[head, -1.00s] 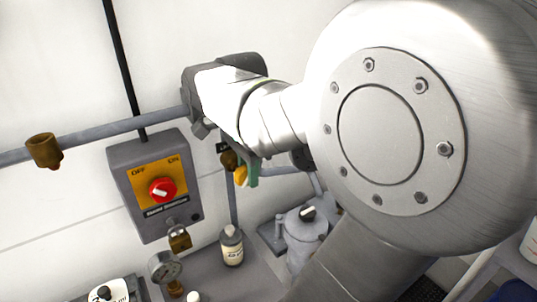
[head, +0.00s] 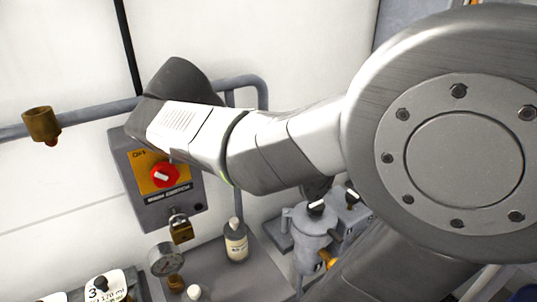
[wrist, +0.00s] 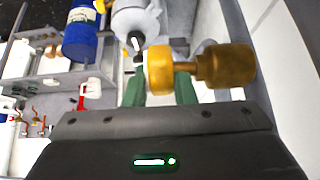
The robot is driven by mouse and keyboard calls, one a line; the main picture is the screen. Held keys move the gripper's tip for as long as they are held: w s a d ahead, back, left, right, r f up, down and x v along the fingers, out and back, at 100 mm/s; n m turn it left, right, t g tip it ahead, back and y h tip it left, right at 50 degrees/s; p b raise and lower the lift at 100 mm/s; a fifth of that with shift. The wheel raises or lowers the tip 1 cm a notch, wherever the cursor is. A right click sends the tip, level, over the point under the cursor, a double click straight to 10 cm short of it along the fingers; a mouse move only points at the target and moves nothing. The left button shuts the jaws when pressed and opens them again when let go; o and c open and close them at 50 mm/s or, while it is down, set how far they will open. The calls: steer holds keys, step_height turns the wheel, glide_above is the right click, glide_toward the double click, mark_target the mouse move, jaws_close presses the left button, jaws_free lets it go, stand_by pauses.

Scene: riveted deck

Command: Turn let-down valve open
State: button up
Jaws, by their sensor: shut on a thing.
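In the wrist view a yellow-brass valve knob (wrist: 160,70) sits in front of my green fingertips, with a short stem leading right to a darker brass body (wrist: 226,65). I take this to be the let-down valve; no label on it is readable. My gripper (wrist: 160,92) is shut on the knob, with one green finger on each side below it. The exact contact is partly hidden by the knob. In the head view my arm covers the gripper and the valve.
A grey switch box (head: 155,190) with a red knob (head: 164,175) is on the wall, partly behind my wrist. A padlock (head: 181,230), gauge (head: 166,259) and bottle (head: 236,243) are below. A grey pipe (head: 75,120) crosses the wall. A blue container (wrist: 84,35) shows in the wrist view.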

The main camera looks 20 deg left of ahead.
stand_by(0.4)
steer(key=o, duration=1)
steer(key=v, duration=0.9)
steer(key=b+v, duration=0.1)
steer(key=v, duration=0.3)
steer(key=shift+s+a+r, duration=0.1)
steer(key=shift+s+a, duration=0.25)
steer(key=shift+a, duration=0.1)
steer(key=shift+h, duration=0.3)
steer(key=x, duration=1.3)
steer(key=shift+w+d+f+p, duration=0.15)
steer(key=shift+w+f+p, duration=0.1)
steer(key=shift+w+p, duration=0.15)
